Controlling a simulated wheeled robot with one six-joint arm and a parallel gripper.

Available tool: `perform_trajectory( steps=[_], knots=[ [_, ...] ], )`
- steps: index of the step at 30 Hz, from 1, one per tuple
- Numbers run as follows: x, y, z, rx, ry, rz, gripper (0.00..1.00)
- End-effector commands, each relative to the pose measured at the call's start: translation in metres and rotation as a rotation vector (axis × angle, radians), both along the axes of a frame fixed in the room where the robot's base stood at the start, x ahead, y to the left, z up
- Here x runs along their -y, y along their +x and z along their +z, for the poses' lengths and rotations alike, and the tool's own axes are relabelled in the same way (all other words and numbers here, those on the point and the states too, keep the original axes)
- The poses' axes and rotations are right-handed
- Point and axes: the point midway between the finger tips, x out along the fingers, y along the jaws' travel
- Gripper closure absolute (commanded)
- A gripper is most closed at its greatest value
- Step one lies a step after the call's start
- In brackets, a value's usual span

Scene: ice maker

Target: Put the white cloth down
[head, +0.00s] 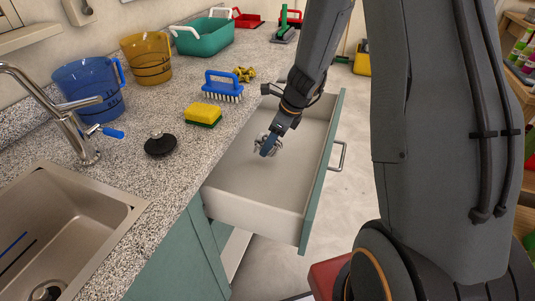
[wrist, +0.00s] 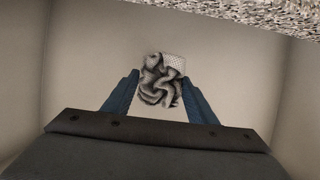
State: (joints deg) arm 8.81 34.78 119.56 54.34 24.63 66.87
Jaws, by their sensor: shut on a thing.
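The white cloth (wrist: 162,80) is a crumpled, grey-shaded bundle between the two blue fingertips of my gripper (wrist: 160,92) in the wrist view. In the head view the cloth (head: 262,139) shows as a small pale bunch at my gripper (head: 268,146). My gripper is shut on the cloth and points down inside the open drawer (head: 250,195). The drawer is beige inside, with a teal front, and holds nothing else that I can see. I cannot tell whether the cloth touches the drawer floor.
On the granite counter (head: 185,185) left of the drawer are a yellow sponge (head: 203,115), a blue brush (head: 222,86), a black stopper (head: 160,145), blue (head: 88,88) and amber (head: 146,58) jugs, and a teal basin (head: 203,38). A sink (head: 60,215) is at front left.

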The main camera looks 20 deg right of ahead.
Motion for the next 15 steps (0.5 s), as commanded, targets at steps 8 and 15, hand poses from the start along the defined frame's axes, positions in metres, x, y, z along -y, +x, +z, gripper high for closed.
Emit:
perform_trajectory(
  steps=[8, 15],
  knots=[
    [-0.002, 0.000, -0.030, -0.002, 0.000, 0.005, 0.68],
    [-0.001, 0.000, -0.055, -0.001, 0.000, 0.004, 0.68]
  ],
)
